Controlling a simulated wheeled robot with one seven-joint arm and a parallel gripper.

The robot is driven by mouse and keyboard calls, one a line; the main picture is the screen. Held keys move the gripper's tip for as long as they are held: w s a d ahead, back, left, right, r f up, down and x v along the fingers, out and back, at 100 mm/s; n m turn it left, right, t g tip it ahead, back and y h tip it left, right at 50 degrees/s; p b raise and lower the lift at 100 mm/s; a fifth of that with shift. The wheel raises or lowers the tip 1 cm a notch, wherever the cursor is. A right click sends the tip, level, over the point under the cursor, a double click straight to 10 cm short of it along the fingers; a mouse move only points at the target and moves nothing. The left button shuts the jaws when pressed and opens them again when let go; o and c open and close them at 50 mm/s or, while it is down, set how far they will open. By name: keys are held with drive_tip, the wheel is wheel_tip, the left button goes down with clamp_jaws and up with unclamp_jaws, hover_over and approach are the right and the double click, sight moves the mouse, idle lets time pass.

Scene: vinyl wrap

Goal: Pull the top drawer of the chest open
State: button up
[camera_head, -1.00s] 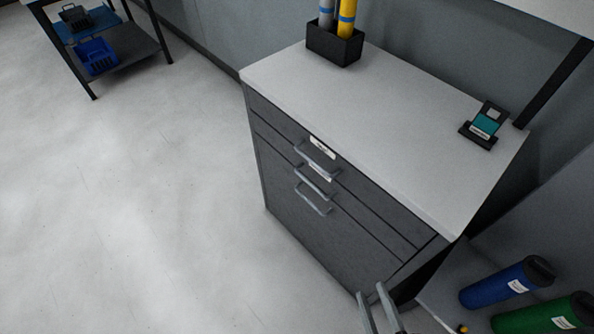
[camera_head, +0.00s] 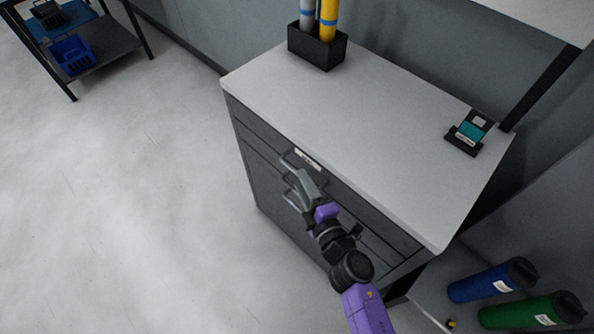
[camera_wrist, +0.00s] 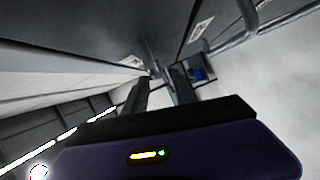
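The grey chest (camera_head: 253,160) has a white top and several drawers, all flush. The top drawer (camera_head: 255,122) has a white label and a grey bar handle (camera_head: 290,157). My gripper (camera_head: 293,178) is in front of the drawer fronts, by the top handle, and partly hides the lower handles. In the wrist view the two dark fingers of my gripper (camera_wrist: 159,84) stand apart, open. The top drawer's label (camera_wrist: 131,62) and its handle, near the fingertips, show ahead. Whether the fingers touch the handle I cannot tell. A lower handle (camera_wrist: 240,40) shows at upper right.
A black holder (camera_head: 318,52) with grey and yellow tubes and a small teal-fronted device (camera_head: 468,133) stand on the chest. The floor left of the chest is clear.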

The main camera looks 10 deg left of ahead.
drive_tip(key=shift+b+x, duration=0.3)
drive_tip(key=shift+x, duration=1.85)
drive_tip(key=shift+c, duration=0.2)
clamp_jaws()
